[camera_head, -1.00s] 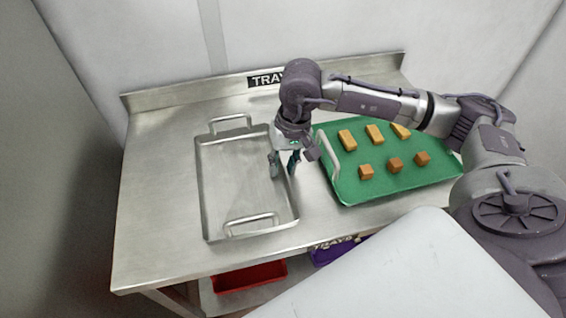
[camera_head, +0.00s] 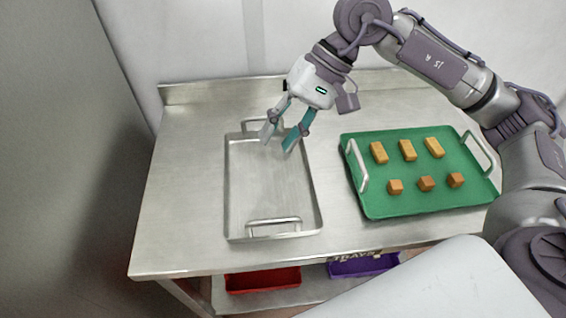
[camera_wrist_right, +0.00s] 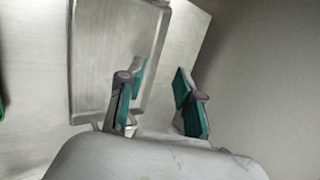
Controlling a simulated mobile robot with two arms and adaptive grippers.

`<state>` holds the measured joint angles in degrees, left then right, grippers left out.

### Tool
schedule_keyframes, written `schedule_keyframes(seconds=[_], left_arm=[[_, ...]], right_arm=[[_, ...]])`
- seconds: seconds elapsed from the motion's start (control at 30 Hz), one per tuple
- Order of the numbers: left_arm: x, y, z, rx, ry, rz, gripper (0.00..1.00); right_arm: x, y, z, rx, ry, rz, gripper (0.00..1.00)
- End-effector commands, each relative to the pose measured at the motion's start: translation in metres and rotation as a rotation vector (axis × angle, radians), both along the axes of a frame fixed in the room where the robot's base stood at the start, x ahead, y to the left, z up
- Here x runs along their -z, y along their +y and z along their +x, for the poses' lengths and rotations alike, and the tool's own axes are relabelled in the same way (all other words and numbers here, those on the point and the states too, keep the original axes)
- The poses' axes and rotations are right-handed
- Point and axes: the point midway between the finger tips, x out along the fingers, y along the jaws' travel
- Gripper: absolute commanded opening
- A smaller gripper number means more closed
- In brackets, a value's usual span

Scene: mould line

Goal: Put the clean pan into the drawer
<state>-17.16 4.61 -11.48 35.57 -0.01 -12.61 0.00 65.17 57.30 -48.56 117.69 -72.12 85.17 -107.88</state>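The clean pan (camera_head: 265,190) is an empty rectangular metal pan with a raised handle at its far end and one at its near end. It lies flat on the steel table, left of the middle. My right gripper (camera_head: 278,144) is open above the pan's far end, close to the far handle (camera_head: 258,126). In the right wrist view the open fingers (camera_wrist_right: 160,104) are empty and apart, with the pan (camera_wrist_right: 115,45) beyond them. Whether a finger touches the pan is unclear. No drawer can be made out. My left gripper is not in view.
A green tray (camera_head: 415,205) with several yellow and brown blocks stands on the right of the steel table (camera_head: 180,215). A red bin (camera_head: 262,281) and a purple bin (camera_head: 362,266) sit on the shelf below. The table's left side is clear.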

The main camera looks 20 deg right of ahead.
Motion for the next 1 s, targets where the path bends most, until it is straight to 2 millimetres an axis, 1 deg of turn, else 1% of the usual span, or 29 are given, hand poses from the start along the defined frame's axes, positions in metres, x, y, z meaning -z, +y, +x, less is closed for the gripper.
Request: schedule_keyframes(seconds=[0.03, 0.07, 0.1, 0.17, 0.2, 0.23, 0.27, 0.3, 0.37, 0.4, 0.47, 0.5, 0.57, 0.6, 0.63, 0.67, 0.7, 0.77, 0.8, 0.87, 0.9, 0.97, 1.0], left_arm=[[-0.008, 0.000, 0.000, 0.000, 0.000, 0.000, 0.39], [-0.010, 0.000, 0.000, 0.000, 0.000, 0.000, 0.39], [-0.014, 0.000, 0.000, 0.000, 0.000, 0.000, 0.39], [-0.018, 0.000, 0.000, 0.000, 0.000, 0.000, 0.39], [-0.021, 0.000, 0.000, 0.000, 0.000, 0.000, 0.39], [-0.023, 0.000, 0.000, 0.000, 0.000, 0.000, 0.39], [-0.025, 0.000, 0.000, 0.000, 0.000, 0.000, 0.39], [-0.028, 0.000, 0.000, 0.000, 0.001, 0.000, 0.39], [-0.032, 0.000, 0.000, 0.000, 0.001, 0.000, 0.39], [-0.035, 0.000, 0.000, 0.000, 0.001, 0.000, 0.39], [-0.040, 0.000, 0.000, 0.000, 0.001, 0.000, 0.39], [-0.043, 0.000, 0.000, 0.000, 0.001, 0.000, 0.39], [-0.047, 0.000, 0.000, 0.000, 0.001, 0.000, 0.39], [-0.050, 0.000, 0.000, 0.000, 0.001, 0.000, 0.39], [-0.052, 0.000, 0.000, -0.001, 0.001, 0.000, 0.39], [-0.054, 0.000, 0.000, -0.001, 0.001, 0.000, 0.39], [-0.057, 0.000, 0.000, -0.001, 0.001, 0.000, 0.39], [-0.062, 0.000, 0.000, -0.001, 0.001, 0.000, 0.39], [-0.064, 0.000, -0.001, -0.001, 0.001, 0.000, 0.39], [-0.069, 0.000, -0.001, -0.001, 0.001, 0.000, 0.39], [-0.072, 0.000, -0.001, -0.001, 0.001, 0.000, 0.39], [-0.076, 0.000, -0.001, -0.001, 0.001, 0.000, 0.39], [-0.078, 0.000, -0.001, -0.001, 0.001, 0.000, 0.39]], right_arm=[[-0.027, 0.028, -0.003, 0.002, 0.034, 0.160, 0.35], [-0.044, 0.044, -0.005, 0.012, 0.061, 0.265, 0.35], [-0.068, 0.063, -0.006, 0.034, 0.103, 0.405, 0.35], [-0.107, 0.084, -0.002, 0.085, 0.171, 0.606, 0.35], [-0.134, 0.093, 0.004, 0.132, 0.223, 0.735, 0.35], [-0.154, 0.098, 0.010, 0.173, 0.264, 0.829, 0.35], [-0.173, 0.101, 0.018, 0.220, 0.308, 0.919, 0.35], [-0.196, 0.102, 0.030, 0.291, 0.370, 1.032, 0.35], [-0.224, 0.097, 0.055, 0.418, 0.466, 1.189, 0.35], [-0.239, 0.091, 0.073, 0.514, 0.533, 1.280, 0.35], [-0.252, 0.079, 0.104, 0.679, 0.635, 1.401, 0.35], [-0.254, 0.069, 0.124, 0.800, 0.704, 1.464, 0.35], [-0.248, 0.053, 0.154, 0.999, 0.807, 1.534, 0.35], [-0.238, 0.042, 0.172, 1.141, 0.873, 1.563, 0.35], [-0.227, 0.034, 0.184, 1.253, 0.921, 1.573, 0.35], [-0.214, 0.026, 0.194, 1.369, 0.965, 1.574, 0.35], [-0.194, 0.017, 0.204, 1.527, 1.023, 1.559, 0.35], [-0.158, 0.004, 0.211, 1.773, 1.095, 1.497, 0.35], [-0.133, -0.003, 0.210, 1.938, 1.137, 1.431, 0.35], [-0.095, -0.013, 0.200, 2.184, 1.178, 1.291, 0.35], [-0.070, -0.019, 0.188, 2.341, 1.192, 1.171, 0.35], [-0.038, -0.027, 0.162, 2.552, 1.190, 0.963, 0.35], [-0.021, -0.032, 0.143, 2.670, 1.177, 0.814, 0.35]])
